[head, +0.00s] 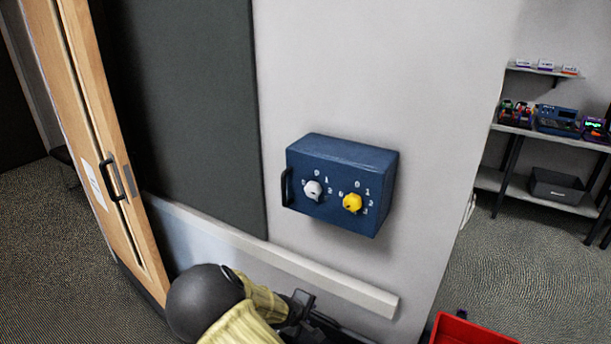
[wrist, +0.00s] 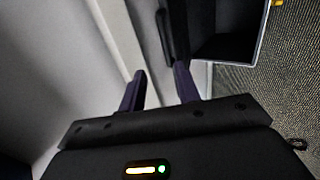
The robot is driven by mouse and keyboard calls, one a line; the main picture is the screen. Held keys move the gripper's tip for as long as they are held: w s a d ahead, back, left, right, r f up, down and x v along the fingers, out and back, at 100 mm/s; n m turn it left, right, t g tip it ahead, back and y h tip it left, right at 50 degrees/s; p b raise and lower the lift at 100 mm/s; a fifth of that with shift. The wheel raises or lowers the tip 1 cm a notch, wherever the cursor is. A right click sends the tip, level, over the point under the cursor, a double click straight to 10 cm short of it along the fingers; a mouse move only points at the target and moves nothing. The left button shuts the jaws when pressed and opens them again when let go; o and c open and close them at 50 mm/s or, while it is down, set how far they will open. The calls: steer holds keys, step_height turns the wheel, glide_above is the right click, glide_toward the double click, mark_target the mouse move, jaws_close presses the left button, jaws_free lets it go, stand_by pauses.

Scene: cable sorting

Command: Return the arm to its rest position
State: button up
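My arm shows at the bottom of the head view, with a round dark joint and pale yellow covering, low in front of the wall. My gripper (head: 308,312) is partly visible there, below the wall box and near the pale rail, cut off by the bottom edge. In the wrist view my gripper (wrist: 160,86) has its two dark fingers apart, with nothing held between them. Beyond the fingers are a pale wall surface and a dark shape that I cannot identify.
A blue box (head: 333,190) with a white knob (head: 313,190) and a yellow knob (head: 352,203) is on the wall above my gripper. A pale rail (head: 300,271) runs below it. A red container (head: 468,331) is at bottom right. A wooden door (head: 110,130) stands left.

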steer(key=s+d+r+m+g+y, duration=0.2)
steer(key=s+d+r+m, duration=0.3)
steer(key=s+d+r, duration=0.2)
steer(key=s+d+r+m+g+y, duration=0.2)
steer(key=s+d+r+m, duration=0.4)
steer(key=s+r, duration=0.6)
steer(key=shift+s+d+m, duration=0.3)
steer(key=shift+s+d, duration=0.55)
steer(key=shift+w, duration=0.1)
